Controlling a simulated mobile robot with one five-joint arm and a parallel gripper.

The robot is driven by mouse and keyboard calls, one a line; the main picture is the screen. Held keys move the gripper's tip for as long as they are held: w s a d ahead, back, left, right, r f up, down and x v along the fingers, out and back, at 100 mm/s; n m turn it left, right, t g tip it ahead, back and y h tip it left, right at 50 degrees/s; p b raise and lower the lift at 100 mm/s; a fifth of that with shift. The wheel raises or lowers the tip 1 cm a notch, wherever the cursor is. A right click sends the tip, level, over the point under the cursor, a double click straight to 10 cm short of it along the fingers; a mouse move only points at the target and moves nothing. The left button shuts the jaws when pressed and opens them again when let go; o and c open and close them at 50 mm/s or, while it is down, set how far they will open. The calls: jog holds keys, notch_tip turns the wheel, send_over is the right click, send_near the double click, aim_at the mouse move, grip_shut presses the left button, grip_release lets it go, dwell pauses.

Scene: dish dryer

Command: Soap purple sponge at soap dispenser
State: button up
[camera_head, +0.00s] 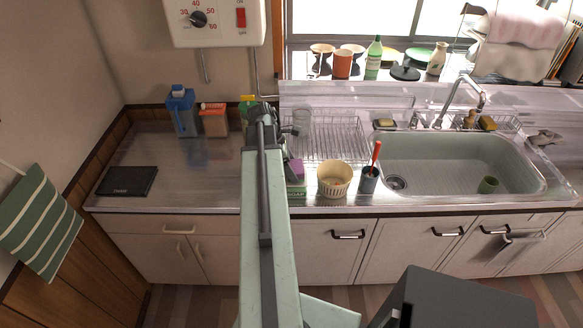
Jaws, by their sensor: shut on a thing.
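The purple sponge (297,167) shows just right of my arm, directly above the green soap dispenser (296,190) marked SOAP. Both are partly hidden behind the arm. My gripper (289,151) is at the far end of the arm, pointing down over the dispenser. It is shut on the purple sponge, though its fingers are mostly hidden. The sponge looks very close to the dispenser's top; I cannot tell whether they touch.
The sink (455,160) is at right. The left counter is mostly clear around a black board (128,181).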

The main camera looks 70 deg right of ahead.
aim_at(298, 166)
jog(key=shift+r+p, duration=2.3)
jog(key=shift+r, duration=0.35)
jog(key=shift+f, duration=0.1)
jog(key=shift+s, duration=0.1)
